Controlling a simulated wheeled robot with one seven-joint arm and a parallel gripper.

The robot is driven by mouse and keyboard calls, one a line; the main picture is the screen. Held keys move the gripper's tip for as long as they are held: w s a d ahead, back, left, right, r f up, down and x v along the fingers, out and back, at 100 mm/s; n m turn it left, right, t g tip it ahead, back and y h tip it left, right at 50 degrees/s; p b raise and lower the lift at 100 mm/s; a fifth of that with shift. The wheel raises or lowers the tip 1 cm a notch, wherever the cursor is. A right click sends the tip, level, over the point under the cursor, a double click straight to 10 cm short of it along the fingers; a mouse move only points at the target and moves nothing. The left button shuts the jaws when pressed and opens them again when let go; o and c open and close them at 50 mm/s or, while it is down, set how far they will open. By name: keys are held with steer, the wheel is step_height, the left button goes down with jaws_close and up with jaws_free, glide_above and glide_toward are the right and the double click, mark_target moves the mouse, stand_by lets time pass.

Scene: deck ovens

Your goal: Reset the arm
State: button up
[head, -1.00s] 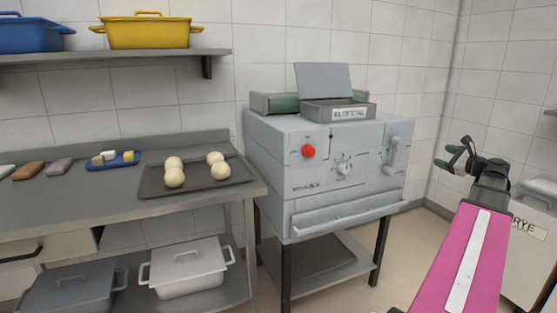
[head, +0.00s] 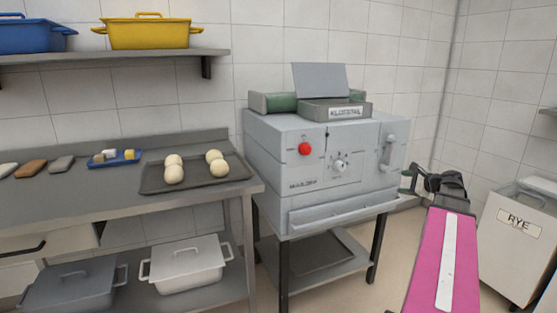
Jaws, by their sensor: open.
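My arm, with a pink link, reaches up from the bottom right of the head view. My gripper (head: 408,182) is at its far end, right of the grey deck oven (head: 338,165) and partly hidden behind my wrist. It is open, and I see nothing held in it. It appears apart from the oven, over the floor side.
A steel counter (head: 70,205) at left bears a dark tray (head: 205,183) with several dough balls. A bin marked RYE (head: 515,240) stands at right. A shelf (head: 110,57) holds blue and yellow pots. Floor shows between oven stand and bin.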

steer(key=s+a+f+n+g+h, duration=0.15)
steer(key=a+f+n+g, duration=0.25)
steer(key=a+f, duration=0.55)
steer(key=s+a+f+n+g+h, duration=0.1)
steer(key=s+a+f+n+g, duration=0.3)
steer(key=a+f, duration=0.55)
steer(key=s+a+f+n+g+h, duration=0.3)
steer(key=s+a+f+n+h, duration=0.2)
steer(key=s+a+f+n, duration=0.5)
steer(key=shift+s+a+f+n+g, duration=0.2)
steer(key=shift+a+n+g, duration=0.15)
steer(key=shift+a, duration=0.35)
steer(key=shift+o, duration=0.3)
steer(key=shift+w, duration=0.1)
stand_by(0.3)
